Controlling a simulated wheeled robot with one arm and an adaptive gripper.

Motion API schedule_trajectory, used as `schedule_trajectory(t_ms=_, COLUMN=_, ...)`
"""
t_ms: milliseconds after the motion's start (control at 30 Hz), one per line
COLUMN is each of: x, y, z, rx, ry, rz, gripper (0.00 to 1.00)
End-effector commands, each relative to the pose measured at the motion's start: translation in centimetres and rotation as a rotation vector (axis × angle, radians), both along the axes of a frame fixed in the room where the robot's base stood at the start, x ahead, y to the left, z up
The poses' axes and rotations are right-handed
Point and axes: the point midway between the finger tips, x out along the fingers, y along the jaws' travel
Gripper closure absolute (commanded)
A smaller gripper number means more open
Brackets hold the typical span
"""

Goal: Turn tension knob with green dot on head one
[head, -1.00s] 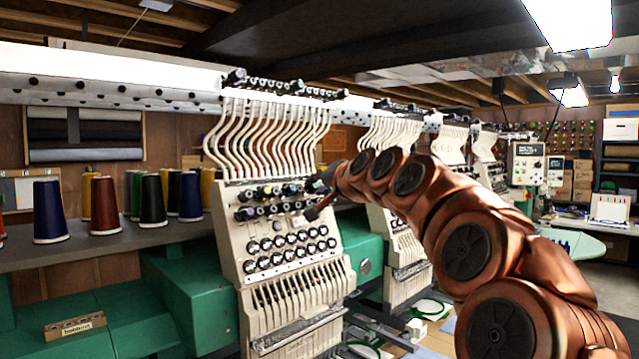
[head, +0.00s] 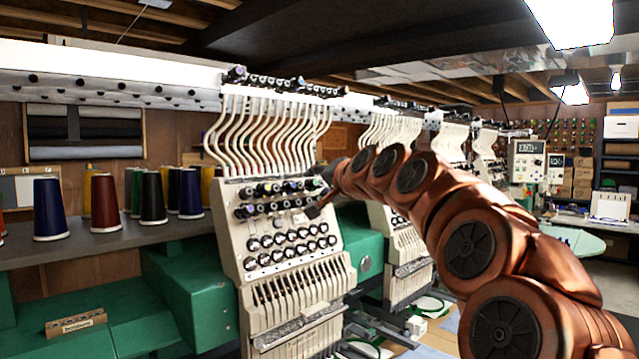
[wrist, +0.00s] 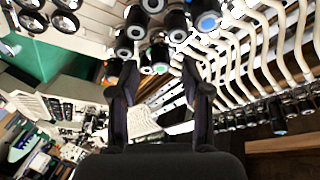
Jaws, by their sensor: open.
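The nearest embroidery head (head: 232,225) is a cream panel with rows of dark tension knobs (head: 268,189). In the wrist view, several knobs with coloured caps cluster at the top. A knob with a green dot (wrist: 160,68) shows between my fingers, near their tips. A blue-capped knob (wrist: 208,22) is up and to the right, and a pale-capped knob (wrist: 122,52) is up and to the left. My gripper (wrist: 160,80) is open, its two dark fingers apart. Whether either finger touches the green-dot knob cannot be told. In the head view my gripper (head: 316,207) is at the panel's right edge.
White curved thread tubes (head: 265,130) rise above the panel. More knobs crowd closely around my fingers. Further heads (head: 408,255) stand behind to the right. Thread cones (head: 105,203) stand on a shelf at the left, above a green machine body (head: 185,290).

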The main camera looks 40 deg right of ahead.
Motion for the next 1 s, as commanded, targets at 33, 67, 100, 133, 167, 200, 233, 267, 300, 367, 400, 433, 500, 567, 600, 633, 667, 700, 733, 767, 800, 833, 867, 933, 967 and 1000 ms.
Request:
schedule_trajectory(t_ms=33, x=-0.4, y=0.0, z=0.1, rx=0.0, ry=-0.001, rz=-0.001, gripper=0.53)
schedule_trajectory(t_ms=67, x=-0.7, y=0.1, z=0.1, rx=0.0, ry=-0.001, rz=-0.001, gripper=0.53)
schedule_trajectory(t_ms=100, x=-1.1, y=0.1, z=0.2, rx=0.0, ry=-0.001, rz=0.0, gripper=0.53)
schedule_trajectory(t_ms=133, x=-1.5, y=0.2, z=0.3, rx=0.0, ry=-0.002, rz=-0.001, gripper=0.53)
schedule_trajectory(t_ms=167, x=-1.9, y=0.3, z=0.4, rx=-0.001, ry=-0.003, rz=-0.001, gripper=0.53)
schedule_trajectory(t_ms=200, x=-2.5, y=0.4, z=0.6, rx=-0.002, ry=-0.004, rz=-0.002, gripper=0.53)
schedule_trajectory(t_ms=233, x=-3.0, y=0.4, z=0.7, rx=-0.001, ry=-0.005, rz=-0.002, gripper=0.53)
schedule_trajectory(t_ms=267, x=-3.4, y=0.5, z=0.8, rx=-0.001, ry=-0.005, rz=-0.002, gripper=0.53)
schedule_trajectory(t_ms=300, x=-3.9, y=0.6, z=0.8, rx=-0.001, ry=-0.004, rz=-0.002, gripper=0.53)
schedule_trajectory(t_ms=367, x=-4.7, y=0.8, z=0.8, rx=0.0, ry=-0.002, rz=-0.001, gripper=0.53)
schedule_trajectory(t_ms=400, x=-5.3, y=0.9, z=0.9, rx=0.0, ry=-0.002, rz=-0.001, gripper=0.53)
schedule_trajectory(t_ms=433, x=-5.8, y=1.0, z=1.0, rx=0.0, ry=-0.001, rz=0.0, gripper=0.53)
schedule_trajectory(t_ms=500, x=-6.9, y=1.2, z=1.2, rx=-0.001, ry=-0.002, rz=0.001, gripper=0.53)
schedule_trajectory(t_ms=567, x=-7.8, y=1.3, z=1.3, rx=-0.001, ry=-0.002, rz=-0.001, gripper=0.53)
schedule_trajectory(t_ms=600, x=-8.3, y=1.4, z=1.3, rx=-0.002, ry=-0.002, rz=-0.002, gripper=0.53)
schedule_trajectory(t_ms=633, x=-8.7, y=1.4, z=1.4, rx=-0.002, ry=-0.002, rz=-0.002, gripper=0.53)
schedule_trajectory(t_ms=667, x=-9.0, y=1.5, z=1.5, rx=-0.002, ry=-0.002, rz=-0.002, gripper=0.53)
schedule_trajectory(t_ms=700, x=-9.5, y=1.6, z=1.6, rx=-0.002, ry=-0.003, rz=-0.002, gripper=0.53)
schedule_trajectory(t_ms=733, x=-9.9, y=1.6, z=1.7, rx=-0.002, ry=-0.004, rz=-0.002, gripper=0.53)
schedule_trajectory(t_ms=767, x=-10.2, y=1.7, z=1.7, rx=-0.002, ry=-0.004, rz=-0.003, gripper=0.53)
schedule_trajectory(t_ms=800, x=-10.5, y=1.7, z=1.8, rx=-0.002, ry=-0.005, rz=-0.002, gripper=0.53)
schedule_trajectory(t_ms=833, x=-10.8, y=1.8, z=1.8, rx=-0.001, ry=-0.005, rz=-0.002, gripper=0.53)
schedule_trajectory(t_ms=867, x=-10.9, y=1.8, z=1.9, rx=-0.001, ry=-0.005, rz=-0.003, gripper=0.53)
schedule_trajectory(t_ms=933, x=-11.2, y=1.8, z=1.9, rx=-0.001, ry=-0.004, rz=-0.002, gripper=0.53)
schedule_trajectory(t_ms=967, x=-11.3, y=1.9, z=1.8, rx=-0.001, ry=-0.003, rz=-0.001, gripper=0.53)
schedule_trajectory(t_ms=1000, x=-11.4, y=1.9, z=1.8, rx=-0.001, ry=-0.003, rz=-0.001, gripper=0.53)
